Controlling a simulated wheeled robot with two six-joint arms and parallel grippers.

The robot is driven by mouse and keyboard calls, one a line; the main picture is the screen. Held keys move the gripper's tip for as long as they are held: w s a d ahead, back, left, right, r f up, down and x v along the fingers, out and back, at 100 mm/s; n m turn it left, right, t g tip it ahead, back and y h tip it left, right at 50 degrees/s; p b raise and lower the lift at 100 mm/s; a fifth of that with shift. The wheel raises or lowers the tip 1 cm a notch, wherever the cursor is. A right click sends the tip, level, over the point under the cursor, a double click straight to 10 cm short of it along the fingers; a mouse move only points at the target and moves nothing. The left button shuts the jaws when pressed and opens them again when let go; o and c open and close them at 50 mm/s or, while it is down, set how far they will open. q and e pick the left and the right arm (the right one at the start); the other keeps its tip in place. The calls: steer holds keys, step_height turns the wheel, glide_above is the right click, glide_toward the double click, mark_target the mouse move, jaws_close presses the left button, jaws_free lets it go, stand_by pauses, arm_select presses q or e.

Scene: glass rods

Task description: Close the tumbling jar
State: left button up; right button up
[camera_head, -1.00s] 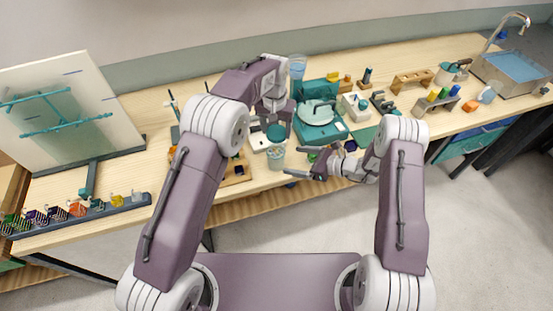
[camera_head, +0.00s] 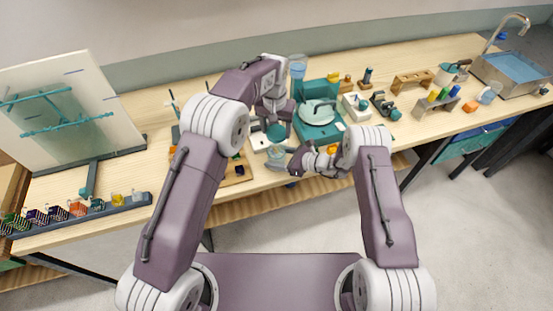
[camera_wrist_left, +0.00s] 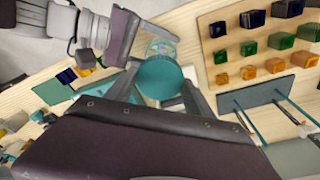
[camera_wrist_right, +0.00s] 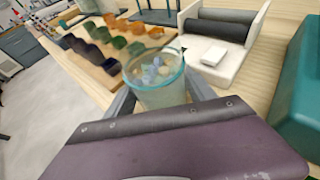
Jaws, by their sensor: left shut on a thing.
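The clear jar (camera_head: 275,155) stands near the table's front edge. In the right wrist view the jar (camera_wrist_right: 160,90) has a teal rim, an open top and pale pieces inside. My left gripper (camera_head: 277,117) is shut on the round teal lid (camera_head: 276,132) and holds it above and just behind the jar. In the left wrist view the lid (camera_wrist_left: 160,77) sits between the fingers, with the jar's rim beyond it. My right gripper (camera_head: 290,163) has its fingers on both sides of the jar; they look apart, though contact is hard to judge.
A white stand with a dark roller (camera_wrist_right: 215,40) is close to the jar. A wooden board with colored cubes (camera_wrist_left: 262,42) lies on its other side. A teal machine with a round white top (camera_head: 318,113) stands behind and to the right.

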jaws_close()
arm_select(q)
glide_toward(276, 145)
steer(key=shift+s+d+f, duration=0.1)
steer(key=shift+s+f, duration=0.4)
steer(key=shift+f, duration=0.25)
steer(key=shift+s+d+f, duration=0.1)
steer(key=shift+s+f, duration=0.4)
steer(key=shift+f, duration=0.25)
steer(key=shift+f, duration=0.1)
steer(key=shift+f, duration=0.75)
steer(key=shift+f, duration=0.6)
